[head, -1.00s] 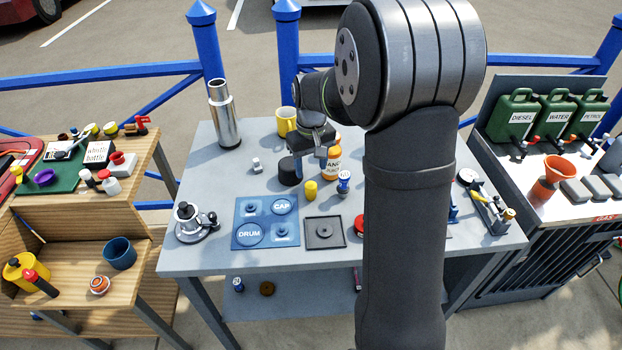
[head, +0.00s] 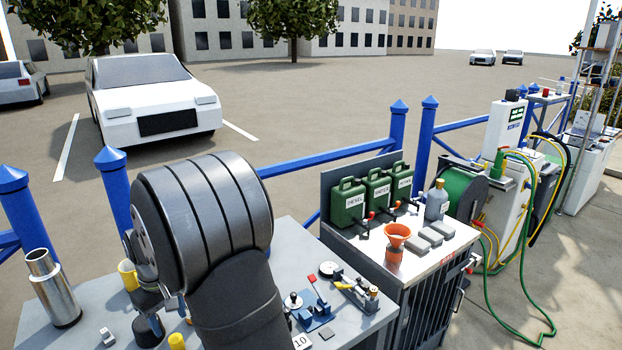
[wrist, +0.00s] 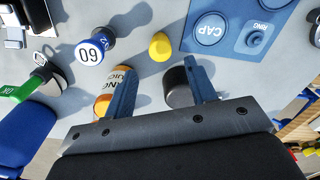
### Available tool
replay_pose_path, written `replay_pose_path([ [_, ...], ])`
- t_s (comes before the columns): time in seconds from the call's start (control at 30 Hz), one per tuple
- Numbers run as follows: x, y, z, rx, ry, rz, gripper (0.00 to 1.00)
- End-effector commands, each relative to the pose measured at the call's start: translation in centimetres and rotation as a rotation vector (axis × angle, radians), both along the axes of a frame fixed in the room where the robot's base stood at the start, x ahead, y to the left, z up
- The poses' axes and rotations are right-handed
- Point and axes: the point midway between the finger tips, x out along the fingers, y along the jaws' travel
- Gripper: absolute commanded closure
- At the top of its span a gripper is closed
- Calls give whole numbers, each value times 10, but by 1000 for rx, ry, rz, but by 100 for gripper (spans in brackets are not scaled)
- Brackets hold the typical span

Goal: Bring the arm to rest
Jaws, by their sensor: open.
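My gripper (wrist: 160,88) shows in the wrist view with its two blue fingers apart and nothing between them. It is over the grey table (wrist: 150,25). A black round piece (wrist: 178,88) is by the right finger, and an orange and white bottle (wrist: 104,104) is by the left finger; I cannot tell if either touches. A yellow piece (wrist: 160,46) stands beyond the fingertips. In the head view my large arm joint covers much of the table, and the fingers are mostly hidden behind it.
A blue board marked CAP (wrist: 210,28) lies beyond the fingers. At right are a cabinet with green cans (head: 348,203) and an orange funnel (head: 397,240). Blue railings (head: 325,157) run behind.

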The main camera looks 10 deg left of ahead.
Motion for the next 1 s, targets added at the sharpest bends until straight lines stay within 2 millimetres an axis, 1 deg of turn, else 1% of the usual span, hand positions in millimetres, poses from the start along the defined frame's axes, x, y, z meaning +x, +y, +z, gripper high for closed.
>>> replay_pose_path([
  [0.03, -1, -1, -12, -4, 3, 0, 49],
  [0.2, -1, -1, -46, -4, 3, 0, 49],
  [0.4, -1, -1, -85, -3, 2, 0, 49],
  [0.43, -1, 0, -87, -2, 2, 0, 49],
  [0.5, 0, 1, -68, 4, -3, 0, 49],
  [0.63, 0, 1, -53, 2, -2, 0, 49],
  [0.8, 0, 0, -44, 0, 0, 0, 49],
  [1.0, 0, 0, -43, -1, 0, 0, 49],
])
